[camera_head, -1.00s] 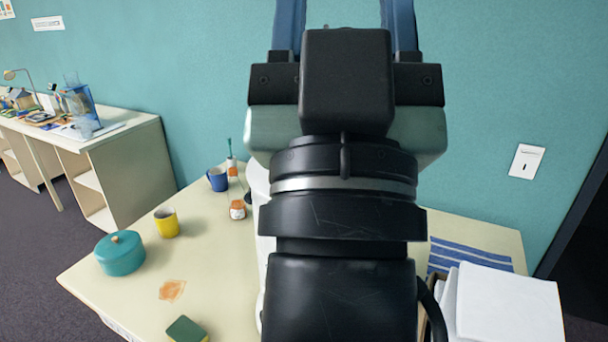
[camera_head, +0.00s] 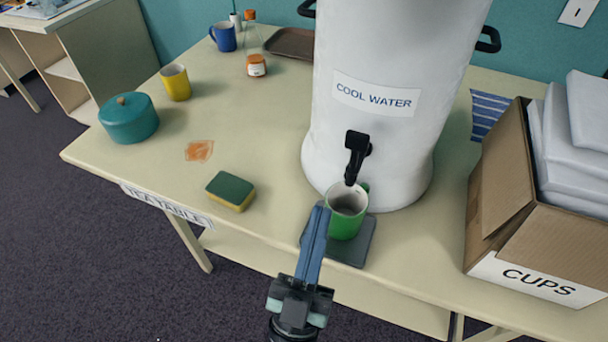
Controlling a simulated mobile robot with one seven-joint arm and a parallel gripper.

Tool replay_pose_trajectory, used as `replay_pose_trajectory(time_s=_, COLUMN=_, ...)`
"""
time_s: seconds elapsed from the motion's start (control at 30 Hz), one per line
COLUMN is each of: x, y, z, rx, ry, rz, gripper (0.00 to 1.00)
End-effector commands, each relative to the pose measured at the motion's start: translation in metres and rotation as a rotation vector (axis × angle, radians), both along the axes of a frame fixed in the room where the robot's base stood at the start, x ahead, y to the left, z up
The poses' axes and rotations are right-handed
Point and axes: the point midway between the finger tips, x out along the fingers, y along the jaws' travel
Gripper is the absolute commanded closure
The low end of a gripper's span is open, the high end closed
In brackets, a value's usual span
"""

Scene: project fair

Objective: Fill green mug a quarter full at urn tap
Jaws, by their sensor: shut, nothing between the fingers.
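The green mug (camera_head: 345,222) stands upright on a dark grey drip mat (camera_head: 352,250) at the table's front. Its inside looks grey, and I cannot tell how much water is in it. The white urn (camera_head: 375,150), labelled COOL WATER, stands right behind it. Its black tap (camera_head: 355,155) reaches down over the mug's back rim; I see no stream. My gripper (camera_head: 321,212) is in front and to the left of the mug, its blue fingers together and empty, tips near the mug's left side. I cannot tell whether they touch it.
A green and yellow sponge (camera_head: 231,191) lies left of the mat. A cardboard box (camera_head: 520,215) labelled CUPS stands right. A teal pot (camera_head: 129,118), yellow mug (camera_head: 176,82), blue mug (camera_head: 223,37), bottle (camera_head: 253,50) and brown tray (camera_head: 291,42) stand farther off. An orange stain (camera_head: 199,151) marks the table.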

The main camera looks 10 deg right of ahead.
Motion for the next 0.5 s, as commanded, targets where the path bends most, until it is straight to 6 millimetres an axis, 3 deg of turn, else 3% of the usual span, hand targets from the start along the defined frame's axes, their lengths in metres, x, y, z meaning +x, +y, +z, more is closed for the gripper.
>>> replay_pose_trajectory(time_s=0.03, x=-0.01, y=-0.003, z=-0.02, rx=0.0, ry=0.01, rz=-0.028, gripper=1.0)
replay_pose_trajectory(time_s=0.13, x=-0.023, y=-0.008, z=-0.036, rx=0.0, ry=0.015, rz=-0.068, gripper=1.0)
replay_pose_trajectory(time_s=0.5, x=-0.03, y=-0.01, z=-0.041, rx=-0.001, ry=0.015, rz=-0.087, gripper=1.0)
